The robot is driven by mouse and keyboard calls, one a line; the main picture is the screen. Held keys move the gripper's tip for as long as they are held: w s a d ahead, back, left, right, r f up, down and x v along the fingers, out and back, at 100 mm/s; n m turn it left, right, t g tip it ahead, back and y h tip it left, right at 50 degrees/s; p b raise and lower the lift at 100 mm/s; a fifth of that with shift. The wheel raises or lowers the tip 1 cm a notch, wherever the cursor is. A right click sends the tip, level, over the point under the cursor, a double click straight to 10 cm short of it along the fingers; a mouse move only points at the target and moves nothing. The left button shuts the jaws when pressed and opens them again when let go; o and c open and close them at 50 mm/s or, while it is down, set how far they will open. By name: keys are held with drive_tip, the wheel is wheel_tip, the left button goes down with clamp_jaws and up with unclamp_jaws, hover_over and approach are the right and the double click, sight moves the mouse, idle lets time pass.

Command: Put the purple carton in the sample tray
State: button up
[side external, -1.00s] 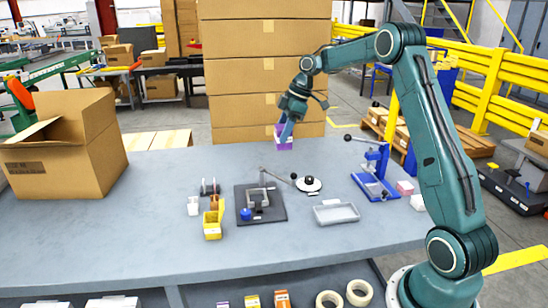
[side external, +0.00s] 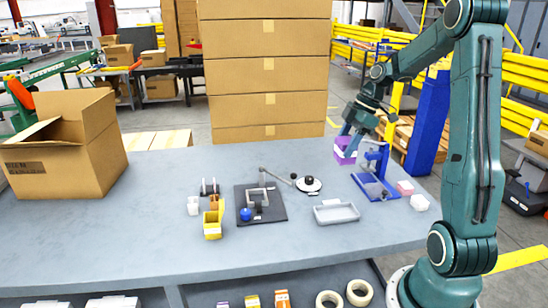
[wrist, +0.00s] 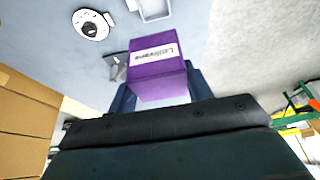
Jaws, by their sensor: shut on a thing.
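The purple carton (side external: 345,150) with a white label is held in my gripper (side external: 350,140), above the far right part of the table. In the wrist view the carton (wrist: 158,70) sits between the two fingers of my gripper (wrist: 160,95), its label facing up toward the camera.
A blue press (side external: 377,178) stands just right of the carton, close to my gripper. A round white dish with a black knob (side external: 309,184) lies behind the tray.

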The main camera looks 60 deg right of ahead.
wheel_tip(320, 180, down, 16)
drive_tip(key=shift+f, duration=0.1)
idle(0.5)
drive_tip(key=shift+f, duration=1.9)
drive_tip(key=shift+f, duration=0.15)
drive_tip(key=o, duration=0.9)
drive_tip(key=shift+o, duration=0.2)
drive_tip(key=shift+r, duration=0.2)
drive_tip(key=v, duration=1.2)
